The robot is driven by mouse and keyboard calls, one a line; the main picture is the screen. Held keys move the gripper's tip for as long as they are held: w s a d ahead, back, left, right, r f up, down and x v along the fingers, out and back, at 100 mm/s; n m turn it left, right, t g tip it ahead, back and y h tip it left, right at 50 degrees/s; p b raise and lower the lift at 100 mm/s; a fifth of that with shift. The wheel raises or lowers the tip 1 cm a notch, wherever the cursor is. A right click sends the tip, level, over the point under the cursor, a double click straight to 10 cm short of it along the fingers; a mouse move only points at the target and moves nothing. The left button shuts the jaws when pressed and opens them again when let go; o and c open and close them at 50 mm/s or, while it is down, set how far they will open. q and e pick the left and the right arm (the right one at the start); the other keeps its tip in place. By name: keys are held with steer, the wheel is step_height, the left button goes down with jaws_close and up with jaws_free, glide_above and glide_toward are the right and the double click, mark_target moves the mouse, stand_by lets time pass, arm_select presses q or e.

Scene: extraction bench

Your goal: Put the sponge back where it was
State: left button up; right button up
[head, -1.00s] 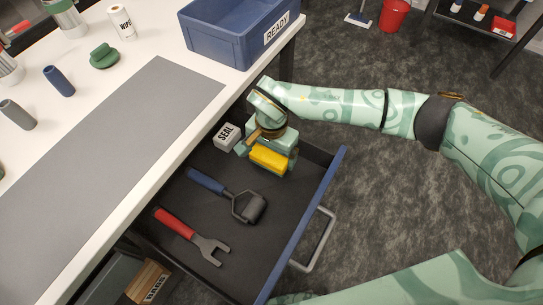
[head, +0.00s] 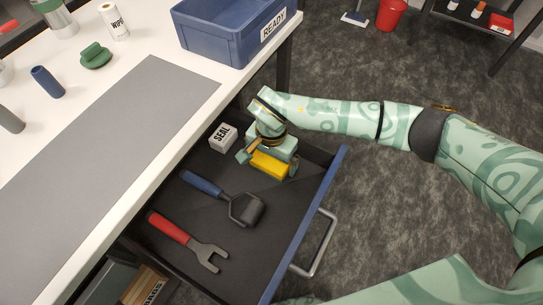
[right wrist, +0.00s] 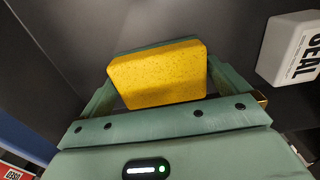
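The yellow sponge (head: 269,165) with a green layer is inside the open drawer (head: 310,222), at its far right end. In the right wrist view the sponge (right wrist: 160,75) spans the gap between the two fingers, which meet its ends. My right gripper (head: 272,160) reaches down into the drawer and is shut on it. I cannot tell whether the sponge's underside touches the drawer floor. My left gripper is not in view.
A white SEAL box (head: 222,137) lies left of the sponge. A blue READY bin (head: 222,38) stands on the bench (head: 203,71). Dark drawer floor is bare around the tools.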

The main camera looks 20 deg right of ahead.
mark_target(271, 159)
arm_select(q)
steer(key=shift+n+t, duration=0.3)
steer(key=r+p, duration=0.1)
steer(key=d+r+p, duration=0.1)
steer(key=p, duration=0.1)
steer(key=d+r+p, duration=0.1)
steer(key=p, duration=0.1)
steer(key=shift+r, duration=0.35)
arm_select(e)
step_height(271, 159, up, 12)
steer(key=shift+r, duration=0.15)
